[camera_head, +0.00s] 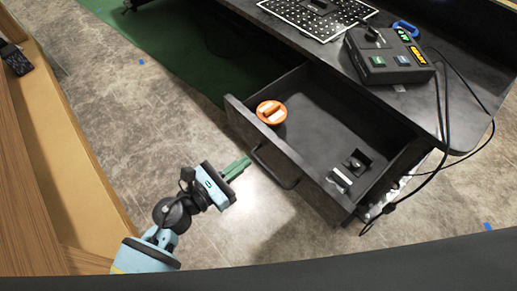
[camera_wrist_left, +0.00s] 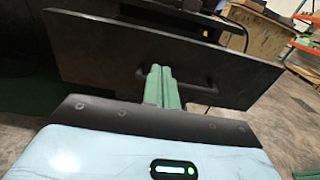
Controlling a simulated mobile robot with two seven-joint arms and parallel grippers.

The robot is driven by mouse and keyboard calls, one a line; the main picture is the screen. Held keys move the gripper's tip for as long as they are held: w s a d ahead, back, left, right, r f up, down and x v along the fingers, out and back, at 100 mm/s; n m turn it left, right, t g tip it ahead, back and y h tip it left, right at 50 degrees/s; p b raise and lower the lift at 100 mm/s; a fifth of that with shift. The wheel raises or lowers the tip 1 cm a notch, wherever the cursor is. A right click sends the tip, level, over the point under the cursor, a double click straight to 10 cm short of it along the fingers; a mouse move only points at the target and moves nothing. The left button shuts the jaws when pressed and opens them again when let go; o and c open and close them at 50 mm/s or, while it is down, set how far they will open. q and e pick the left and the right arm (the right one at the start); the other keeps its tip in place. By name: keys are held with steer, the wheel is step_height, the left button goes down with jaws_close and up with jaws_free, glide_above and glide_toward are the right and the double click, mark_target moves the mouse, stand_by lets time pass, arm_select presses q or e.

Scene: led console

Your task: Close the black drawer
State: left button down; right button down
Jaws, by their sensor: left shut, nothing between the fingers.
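The black drawer (camera_head: 325,128) is pulled out from under the black desk in the head view. Its front panel carries a dark bar handle (camera_head: 272,168). The left wrist view shows the drawer front (camera_wrist_left: 110,55) ahead, with the handle (camera_wrist_left: 204,84) behind and beside the fingers. My left gripper (camera_head: 243,163) is shut with its green fingers together and empty, pointing at the drawer front near the handle's left end. In the left wrist view the fingertips (camera_wrist_left: 162,70) overlap the panel; I cannot tell whether they touch it. My right gripper is not in view.
An orange round object (camera_head: 271,112) and small metal and black parts (camera_head: 341,178) lie in the drawer. A control box (camera_head: 388,58) and a perforated panel (camera_head: 318,14) rest on the desk (camera_head: 462,92). Cables hang at the right. Floor before the drawer is clear.

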mark_target(268, 145)
arm_select(q)
steer(key=x, duration=0.6)
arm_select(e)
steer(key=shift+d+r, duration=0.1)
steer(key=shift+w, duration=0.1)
